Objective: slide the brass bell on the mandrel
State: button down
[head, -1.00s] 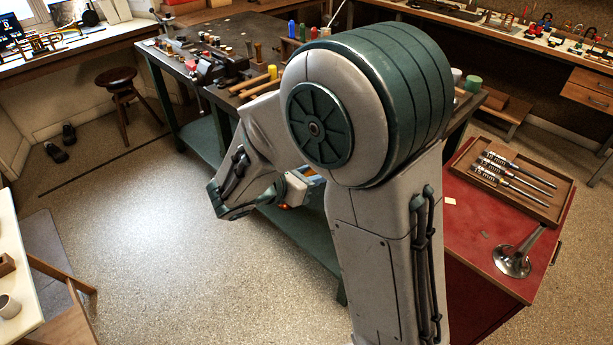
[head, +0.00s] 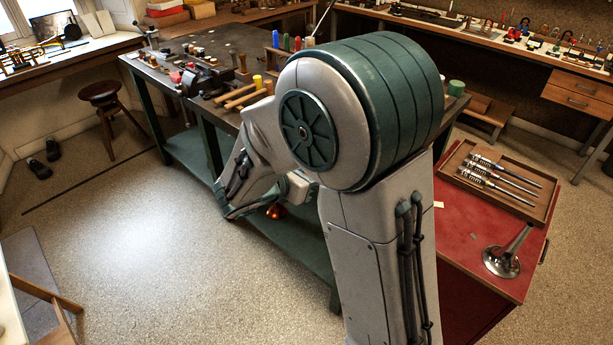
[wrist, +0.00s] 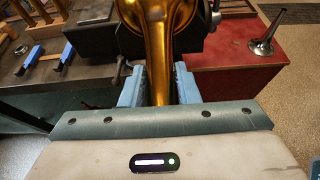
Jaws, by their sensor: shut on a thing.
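The brass bell (wrist: 158,25) is upright in the wrist view, its flared end toward the top edge and cut off there. My gripper (wrist: 160,84) is shut on its narrow stem, with a blue jaw on each side. In the head view an orange-brown glint of the bell (head: 276,211) shows below my arm; my arm hides the jaws there. I cannot make out a mandrel on the bench; a dark block (wrist: 95,38) stands behind the bell, and the bell hides part of it.
A dark workbench (head: 225,45) with tools stands behind my arm. A red cabinet (head: 455,225) at right carries a wooden tray (head: 465,180) of metal rods and a silver flared piece (head: 502,262). A stool (head: 100,92) stands at left.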

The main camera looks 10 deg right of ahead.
jog(key=c, duration=1)
grip_release()
jog(key=shift+d, duration=0.1)
jog(key=b+v, duration=0.2)
jog(key=v, duration=1.2)
jog(key=shift+w, duration=0.1)
jog(key=s+d+f+m+g+y, duration=0.1)
jog(key=s+d+m+y, duration=0.2)
jog(key=m, duration=0.5)
jog(key=s+d+f+m+g+y, duration=0.1)
jog(key=s+d+m+y, duration=0.3)
jog(key=s+m, duration=0.2)
jog(key=s+d+f+m+g+y, duration=0.1)
jog(key=s+d+m+y, duration=0.3)
jog(key=m, duration=0.6)
jog(key=shift+s+f+m+g, duration=0.15)
jog(key=shift+f+m+g, duration=0.1)
jog(key=shift+m+g, duration=0.25)
